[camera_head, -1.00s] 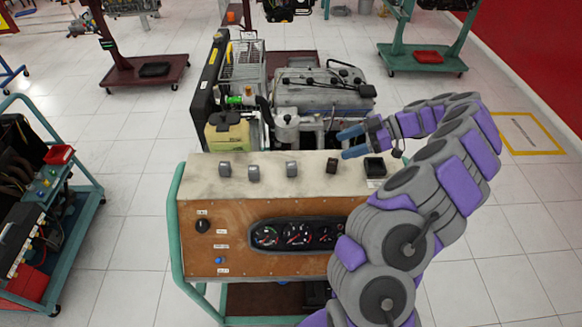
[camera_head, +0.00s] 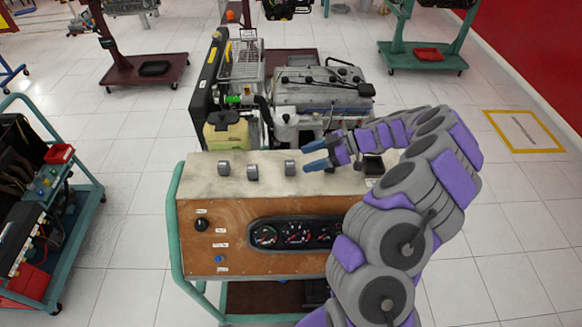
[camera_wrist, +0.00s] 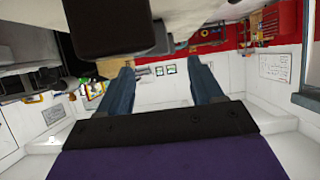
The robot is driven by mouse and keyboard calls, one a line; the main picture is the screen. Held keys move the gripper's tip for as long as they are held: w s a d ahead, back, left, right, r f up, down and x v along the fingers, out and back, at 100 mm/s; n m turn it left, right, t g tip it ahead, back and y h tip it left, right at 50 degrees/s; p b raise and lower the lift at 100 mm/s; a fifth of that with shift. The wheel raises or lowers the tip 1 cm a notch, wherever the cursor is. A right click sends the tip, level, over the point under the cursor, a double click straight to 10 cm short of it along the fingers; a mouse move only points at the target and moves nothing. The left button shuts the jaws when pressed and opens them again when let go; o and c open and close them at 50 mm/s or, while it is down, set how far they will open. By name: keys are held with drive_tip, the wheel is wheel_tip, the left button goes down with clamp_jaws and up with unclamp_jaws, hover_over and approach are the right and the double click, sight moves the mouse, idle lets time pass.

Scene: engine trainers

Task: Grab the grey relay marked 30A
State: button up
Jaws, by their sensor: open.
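Three grey relays stand in a row on the pale top of the engine trainer's panel box: a left one (camera_head: 224,169), a middle one (camera_head: 252,172) and a right one (camera_head: 290,167). No 30A marking is readable at this size. My gripper (camera_head: 312,156) is open and empty, its blue fingers pointing left, just right of the right grey relay. In the wrist view my gripper (camera_wrist: 160,72) shows both fingers apart with nothing between them. A dark block (camera_wrist: 110,28) fills the upper left there; I cannot tell which part it is.
The engine (camera_head: 320,90) and a yellowish tank (camera_head: 227,132) stand behind the box. A green-framed cart (camera_head: 80,215) is at the left. Tiled floor lies open around.

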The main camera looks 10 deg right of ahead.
sight(293, 163)
drive_tip(key=x, duration=0.5)
drive_tip(key=shift+w+a+f, duration=0.15)
drive_tip(key=shift+w+a, duration=0.1)
drive_tip(key=shift+a, duration=0.1)
drive_tip(key=shift+d, duration=0.25)
drive_tip(key=c, duration=1.2)
